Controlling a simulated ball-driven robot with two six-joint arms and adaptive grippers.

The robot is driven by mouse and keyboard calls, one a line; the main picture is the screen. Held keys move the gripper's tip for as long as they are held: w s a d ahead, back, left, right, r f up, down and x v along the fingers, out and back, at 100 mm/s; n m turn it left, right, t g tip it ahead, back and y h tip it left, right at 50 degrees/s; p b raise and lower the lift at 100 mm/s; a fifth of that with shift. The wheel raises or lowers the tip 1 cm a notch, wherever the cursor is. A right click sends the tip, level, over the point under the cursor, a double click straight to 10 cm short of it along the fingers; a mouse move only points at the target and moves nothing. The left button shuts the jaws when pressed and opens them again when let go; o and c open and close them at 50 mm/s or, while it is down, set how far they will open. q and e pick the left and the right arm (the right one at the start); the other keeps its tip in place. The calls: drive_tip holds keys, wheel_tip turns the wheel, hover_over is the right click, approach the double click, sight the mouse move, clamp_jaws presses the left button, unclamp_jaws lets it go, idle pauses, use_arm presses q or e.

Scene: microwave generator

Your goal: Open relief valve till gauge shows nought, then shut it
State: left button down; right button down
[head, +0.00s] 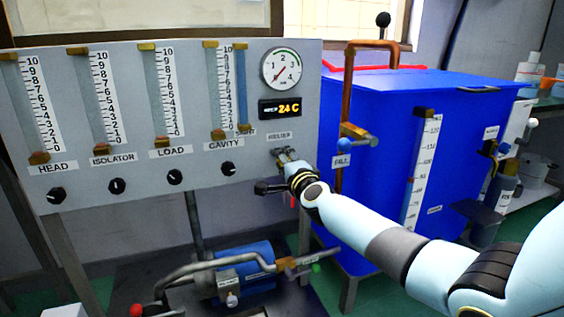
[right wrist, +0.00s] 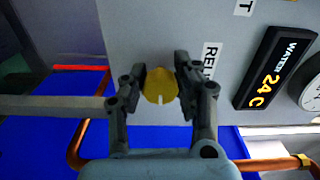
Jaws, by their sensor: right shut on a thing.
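The relief valve's round yellow knob (right wrist: 160,86) sits on the grey panel, with a pale mark at its lower edge in the right wrist view. My right gripper (right wrist: 161,84) is shut on it, one finger at each side. In the head view my right gripper (head: 287,158) reaches the panel just below the relief label (head: 279,135), and the knob is largely hidden there. The round pressure gauge (head: 281,68) is above. Its red needle seems to lie toward the lower left, near the low end; the exact reading is too small to tell. My left gripper is not in view.
A water display (head: 282,108) reads 24 C under the gauge. A blue tank (head: 400,120) with a copper pipe (head: 347,95) stands to the right. A pump (head: 245,272) lies below the panel.

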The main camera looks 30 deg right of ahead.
drive_tip(key=shift+f+m, duration=0.1)
drive_tip(key=shift+m, duration=0.4)
drive_tip(key=c, duration=0.9)
unclamp_jaws()
drive_tip(key=shift+c, duration=0.2)
drive_tip(key=v, duration=1.2)
